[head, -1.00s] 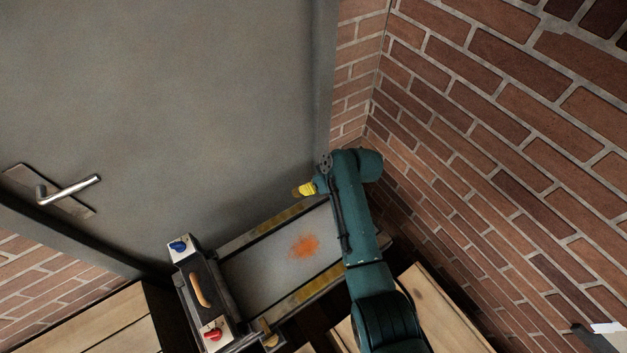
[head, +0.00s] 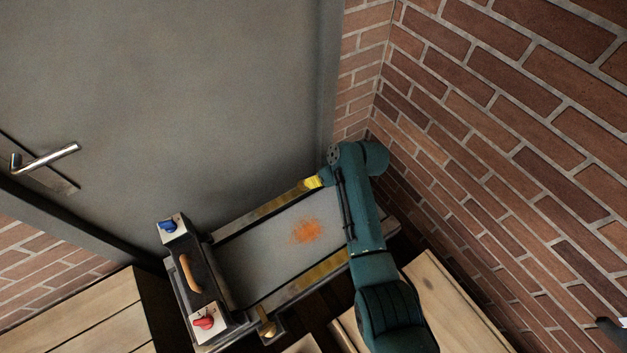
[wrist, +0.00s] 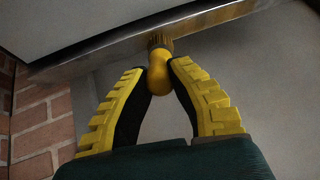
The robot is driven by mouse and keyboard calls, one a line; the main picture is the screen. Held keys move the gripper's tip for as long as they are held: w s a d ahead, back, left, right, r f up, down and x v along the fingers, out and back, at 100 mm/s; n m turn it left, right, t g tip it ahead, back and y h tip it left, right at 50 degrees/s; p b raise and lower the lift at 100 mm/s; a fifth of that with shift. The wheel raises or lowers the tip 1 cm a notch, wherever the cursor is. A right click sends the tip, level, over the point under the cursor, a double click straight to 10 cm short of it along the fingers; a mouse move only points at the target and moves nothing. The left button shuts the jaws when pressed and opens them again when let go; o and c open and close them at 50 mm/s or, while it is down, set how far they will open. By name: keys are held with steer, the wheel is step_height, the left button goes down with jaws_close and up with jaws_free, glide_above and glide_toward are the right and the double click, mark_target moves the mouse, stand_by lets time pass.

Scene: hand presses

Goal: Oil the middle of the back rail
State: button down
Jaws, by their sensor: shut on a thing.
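The press has a flat grey bed (head: 265,250) with an orange powdery patch (head: 305,231) on it. The back rail (head: 258,213) runs along the bed's door side; the front rail (head: 305,279) runs along the near side. My gripper (wrist: 160,68) is shut on a small brush with a rounded yellow handle (wrist: 159,76) and short brown bristles (wrist: 160,43). In the wrist view the bristles overlap the metal rail (wrist: 110,52); I cannot tell contact for certain. In the head view my gripper (head: 313,183) is at the back rail's right part, near the arm.
A carriage with a wooden handle (head: 190,272), a blue knob (head: 166,226) and a red knob (head: 204,322) stands across the bed's left end. A grey door (head: 170,100) is close behind the press. A brick wall (head: 480,150) is on the right.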

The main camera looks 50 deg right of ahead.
steer(key=d+b, duration=0.2)
steer(key=d, duration=0.1)
steer(key=shift+s+d+f+b, duration=0.15)
steer(key=shift+s+f+b, duration=0.05)
steer(key=shift+s+b, duration=0.2)
steer(key=a+p, duration=0.1)
steer(key=a+r+p, duration=0.1)
steer(key=p, duration=0.1)
steer(key=w+a+p, duration=0.1)
steer(key=a, duration=0.1)
steer(key=shift+r+p, duration=0.25)
steer(key=shift+p, duration=0.1)
step_height(320, 180, up, 7)
steer(key=p, duration=0.6)
steer(key=shift+f, duration=0.15)
steer(key=shift+w, duration=0.1)
steer(key=shift+w+a+f+g+b, duration=0.1)
steer(key=shift+w+f+g+b, duration=0.3)
steer(key=shift+g+b, duration=0.45)
steer(key=shift+w+r+g+b, duration=0.2)
steer(key=shift+w+b, duration=0.25)
steer(key=shift+b, duration=0.35)
steer(key=shift+s+g+h, duration=0.1)
steer(key=shift+g+h, duration=0.15)
steer(key=shift+h, duration=0.05)
steer(key=shift+r, duration=0.1)
